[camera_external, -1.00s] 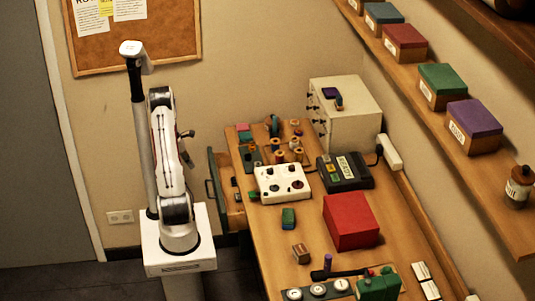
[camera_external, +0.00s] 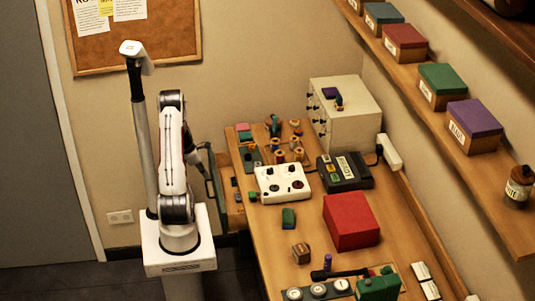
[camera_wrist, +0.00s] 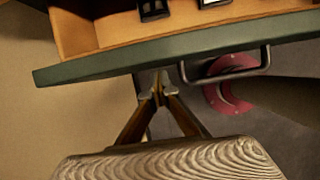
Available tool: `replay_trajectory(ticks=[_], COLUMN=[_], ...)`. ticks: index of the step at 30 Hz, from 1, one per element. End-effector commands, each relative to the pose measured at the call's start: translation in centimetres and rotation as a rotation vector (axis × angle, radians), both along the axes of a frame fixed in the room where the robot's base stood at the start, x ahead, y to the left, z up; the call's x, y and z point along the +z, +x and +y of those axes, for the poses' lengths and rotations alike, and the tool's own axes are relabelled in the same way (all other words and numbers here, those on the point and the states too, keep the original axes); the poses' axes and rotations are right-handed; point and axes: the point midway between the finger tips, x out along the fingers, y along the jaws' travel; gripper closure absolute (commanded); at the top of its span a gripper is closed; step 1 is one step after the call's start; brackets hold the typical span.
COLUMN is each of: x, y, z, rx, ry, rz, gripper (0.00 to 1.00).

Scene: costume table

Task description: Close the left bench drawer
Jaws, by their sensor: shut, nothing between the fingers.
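The left bench drawer (camera_external: 234,214) stands open at the left side of the bench, showing its wooden inside. Its dark green front (camera_wrist: 85,68) crosses the wrist view, with a metal bar handle (camera_wrist: 266,60) on it. My gripper (camera_wrist: 158,84) is shut and empty, its fingertips close to the lower edge of the green front, left of the handle. I cannot tell whether they touch it. In the external view my gripper (camera_external: 205,165) is beside the outer face of the drawer front, partly hidden by my arm.
Small dark items (camera_wrist: 153,9) lie in the drawer. A pink-red curved object (camera_wrist: 230,95) shows below the handle. The bench top (camera_external: 265,235) holds a white control box (camera_external: 283,183), a red box (camera_external: 350,220) and a small cabinet (camera_external: 345,110). Floor left of the bench is clear.

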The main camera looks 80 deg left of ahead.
Motion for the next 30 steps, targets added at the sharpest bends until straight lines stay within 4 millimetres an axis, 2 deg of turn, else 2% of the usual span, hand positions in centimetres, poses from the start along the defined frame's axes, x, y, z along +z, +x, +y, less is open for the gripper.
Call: replay_trajectory(ticks=[17, 23, 30], x=[0.0, 0.0, 0.0], y=[0.8, 2.8, 6.5], z=[0.0, 0.0, 0.0], rx=[0.0, -0.004, -0.004], ry=[-0.001, -0.001, -0.002], rz=[0.0, 0.0, -0.001], gripper=[1.0, 1.0, 1.0])
